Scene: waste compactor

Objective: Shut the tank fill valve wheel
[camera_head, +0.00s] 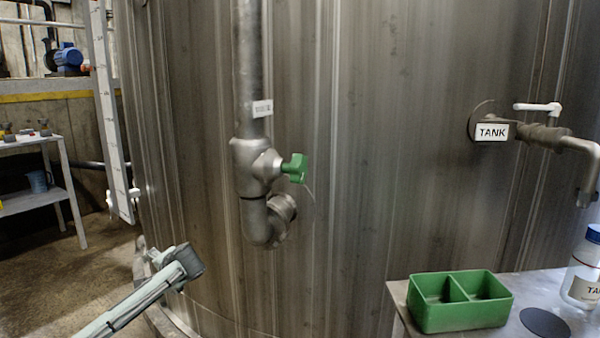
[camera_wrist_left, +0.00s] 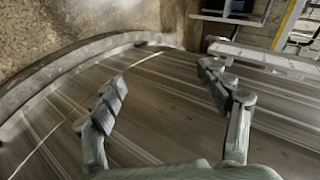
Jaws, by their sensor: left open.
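The green valve wheel (camera_head: 295,168) sits on the right side of a grey valve body (camera_head: 256,167), on a vertical pipe in front of the tank. A small label (camera_head: 262,108) on the pipe above it is too blurred to read. My left gripper (camera_head: 172,258) is low and to the left of the valve, well apart from it. In the left wrist view, my left gripper (camera_wrist_left: 160,84) is open with nothing between its fingers. The valve wheel does not show in that view. My right gripper is not in view.
The large metal tank wall (camera_head: 400,130) fills the background. At right are a pipe with a white lever (camera_head: 538,107) and a "TANK" sign (camera_head: 492,132). Below stand a green two-compartment box (camera_head: 460,317) and a bottle (camera_head: 583,270) on a table. A shelf (camera_head: 40,200) stands at left.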

